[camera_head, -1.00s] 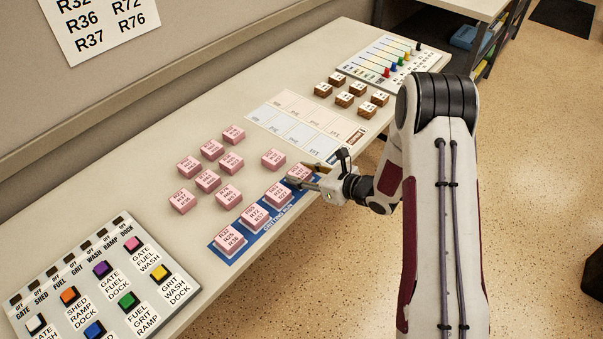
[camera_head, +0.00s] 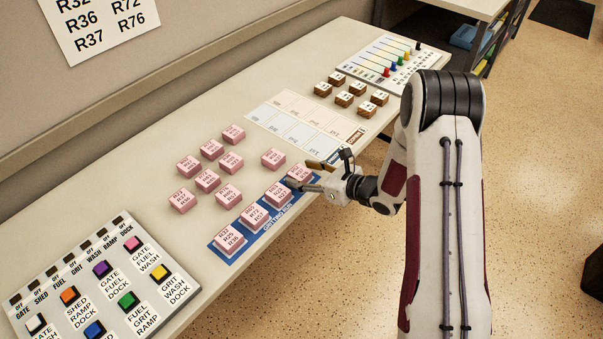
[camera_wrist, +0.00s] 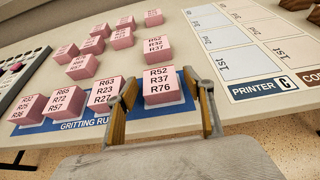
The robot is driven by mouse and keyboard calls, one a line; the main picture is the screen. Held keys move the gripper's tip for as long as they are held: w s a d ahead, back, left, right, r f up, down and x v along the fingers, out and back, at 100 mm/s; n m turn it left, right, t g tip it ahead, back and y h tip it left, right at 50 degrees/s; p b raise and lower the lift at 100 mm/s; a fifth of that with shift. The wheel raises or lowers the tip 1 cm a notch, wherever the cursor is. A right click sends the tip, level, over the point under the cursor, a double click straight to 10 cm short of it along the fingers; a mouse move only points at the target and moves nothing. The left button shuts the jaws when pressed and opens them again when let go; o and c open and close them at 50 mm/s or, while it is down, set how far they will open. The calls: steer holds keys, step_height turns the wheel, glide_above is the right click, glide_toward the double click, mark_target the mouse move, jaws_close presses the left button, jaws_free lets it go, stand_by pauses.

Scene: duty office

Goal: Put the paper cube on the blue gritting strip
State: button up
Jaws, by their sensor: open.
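Several pink paper cubes with printed codes stand on the blue gritting strip (camera_head: 240,247), in a row along it. The cube at the strip's right end (camera_head: 299,172), marked R52 R37 R76 in the wrist view (camera_wrist: 159,86), sits in the strip's last place, upright. My gripper (camera_head: 309,174) is open at that cube. In the wrist view one finger (camera_wrist: 122,108) is to the cube's left and the other (camera_wrist: 207,108) to its right, with a gap on the right. Whether the left finger touches the cube I cannot tell.
More pink cubes (camera_head: 208,180) stand behind the strip, one (camera_head: 273,158) close to the gripper. A white printer card (camera_head: 290,126), brown blocks (camera_head: 345,99) and a board with coloured pegs (camera_head: 385,60) lie farther right. A button panel (camera_head: 95,290) is at front left.

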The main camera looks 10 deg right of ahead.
steer(key=v, duration=1.1)
stand_by(0.5)
steer(key=d+r+m+h, duration=0.5)
steer(key=r+m, duration=0.3)
steer(key=m, duration=0.2)
steer(key=d+r+m+h, duration=0.4)
steer(key=d+r+m, duration=0.1)
steer(key=r+m, duration=0.35)
steer(key=s+r+m+g+h, duration=0.1)
steer(key=s+r+m, duration=0.1)
steer(key=s+m, duration=0.35)
steer(key=s+a+r+m+h, duration=0.1)
steer(key=s+r+m, duration=0.2)
steer(key=s+m, duration=0.25)
steer(key=s+r+m+g+h, duration=0.1)
steer(key=s+r+m, duration=0.1)
steer(key=s+m, duration=0.35)
steer(key=s+a+m+g+y, duration=0.1)
steer(key=s+a+m, duration=0.2)
steer(key=s+m, duration=0.2)
steer(key=s+a+m+y, duration=0.1)
steer(key=s+a+m, duration=0.2)
steer(key=s, duration=0.6)
steer(key=shift+s+a+m+g+y, duration=0.3)
steer(key=shift+m+g, duration=0.1)
steer(key=shift+m, duration=0.6)
